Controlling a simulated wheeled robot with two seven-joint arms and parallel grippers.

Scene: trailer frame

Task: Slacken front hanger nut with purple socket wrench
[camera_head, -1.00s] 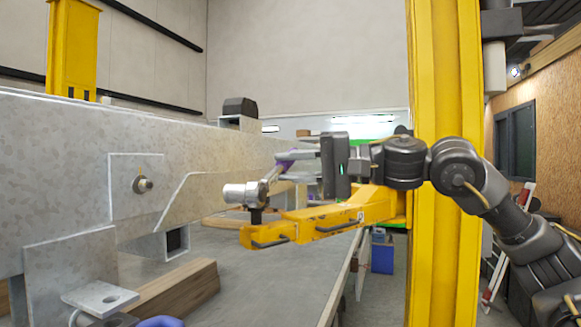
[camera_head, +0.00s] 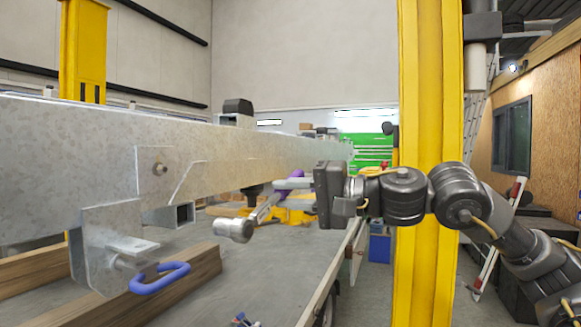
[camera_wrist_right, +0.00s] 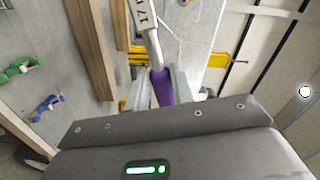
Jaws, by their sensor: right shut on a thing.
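The purple socket wrench (camera_head: 262,211) is held by its purple grip in my right gripper (camera_head: 293,185). The socket and the nut are apart. In the right wrist view, the fingers (camera_wrist_right: 165,88) are closed around the purple grip (camera_wrist_right: 163,87), and the wrench shaft (camera_wrist_right: 150,45) runs upward. The socket's open end cannot be seen there. My left gripper is out of view.
The galvanised trailer beam (camera_head: 80,145) fills the left. A bracket with a blue shackle (camera_head: 160,279) hangs below it, near timber beams (camera_head: 175,278). A yellow post (camera_head: 430,120) stands behind my right arm.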

